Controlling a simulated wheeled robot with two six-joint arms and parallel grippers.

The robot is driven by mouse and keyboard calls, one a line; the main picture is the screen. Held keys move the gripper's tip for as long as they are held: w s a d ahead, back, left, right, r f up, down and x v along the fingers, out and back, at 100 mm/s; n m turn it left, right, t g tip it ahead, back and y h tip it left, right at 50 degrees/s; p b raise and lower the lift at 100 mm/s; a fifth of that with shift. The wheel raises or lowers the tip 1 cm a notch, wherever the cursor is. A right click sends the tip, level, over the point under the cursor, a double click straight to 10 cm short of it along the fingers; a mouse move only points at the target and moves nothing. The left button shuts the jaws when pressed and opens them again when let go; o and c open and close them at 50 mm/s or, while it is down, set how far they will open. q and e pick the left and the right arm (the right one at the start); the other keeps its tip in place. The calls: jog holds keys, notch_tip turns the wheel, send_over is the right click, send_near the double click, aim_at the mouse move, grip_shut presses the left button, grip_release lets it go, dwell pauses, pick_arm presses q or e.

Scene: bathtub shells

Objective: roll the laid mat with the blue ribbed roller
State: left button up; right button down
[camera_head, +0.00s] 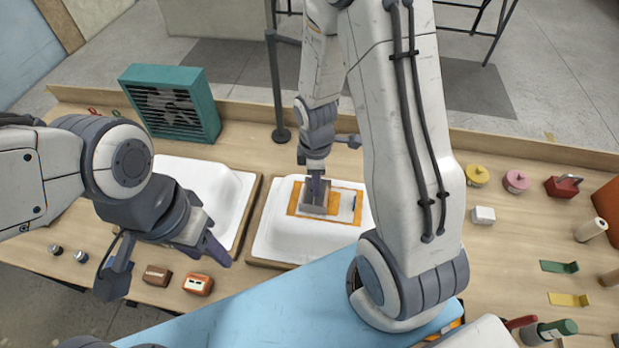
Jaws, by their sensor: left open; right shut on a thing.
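The mat (344,207), pale with an orange border, lies on the right white tub shell (281,235). My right gripper (317,185) reaches down over the mat from behind and is shut on a grey-looking tool (312,205), apparently the roller. The tool is at the mat's left half; its ribs cannot be made out, and contact is unclear. A small blue piece shows at the mat's right end. My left gripper (166,272) is open and empty, fingers wide apart, in front of the left white shell (205,190).
A teal fan (172,102) stands at the back left. Brown (157,275) and orange (198,284) blocks lie near my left gripper. Yellow (477,174) and pink (516,180) discs, a white block (483,214) and a red item (563,186) are at right. My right arm covers the middle.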

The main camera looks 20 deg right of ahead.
jog(key=shift+s, duration=0.15)
jog(key=shift+w+a+r+p, duration=0.1)
jog(key=shift+w+a+p, duration=0.2)
jog(key=shift+w+a, duration=0.4)
jog(key=shift+w+a+p, duration=0.25)
jog(key=shift+w+a, duration=0.25)
jog(key=shift+a, duration=0.4)
notch_tip(320, 180, up, 6)
jog(key=p, duration=0.5)
jog(key=shift+p, duration=0.4)
jog(key=shift+d, duration=0.1)
